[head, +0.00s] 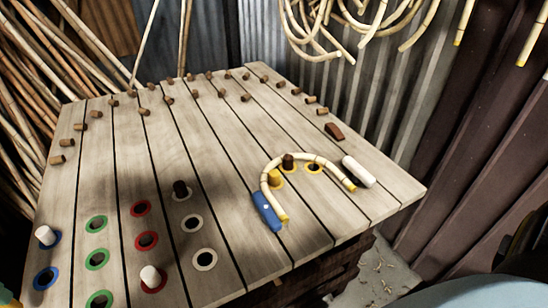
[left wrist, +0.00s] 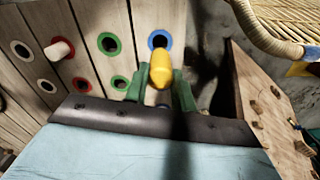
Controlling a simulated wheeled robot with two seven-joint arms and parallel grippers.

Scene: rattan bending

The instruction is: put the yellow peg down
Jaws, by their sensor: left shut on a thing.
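The yellow peg (left wrist: 159,78) is between the green fingers of my left gripper (left wrist: 161,88) in the left wrist view, with its rounded end showing. My left gripper is shut on it, by the blue-ringed hole (left wrist: 158,39) at the board's edge. I cannot tell how high the peg is above the board. My right gripper is not in view.
A bent rattan strip (head: 270,180) curves around a dark peg (head: 288,161), by a blue block (head: 267,212). A white cylinder (head: 358,172) lies to its right. White pegs stand in a blue-ringed (head: 47,236) and a red-ringed hole (head: 152,277). Small brown pegs line the back.

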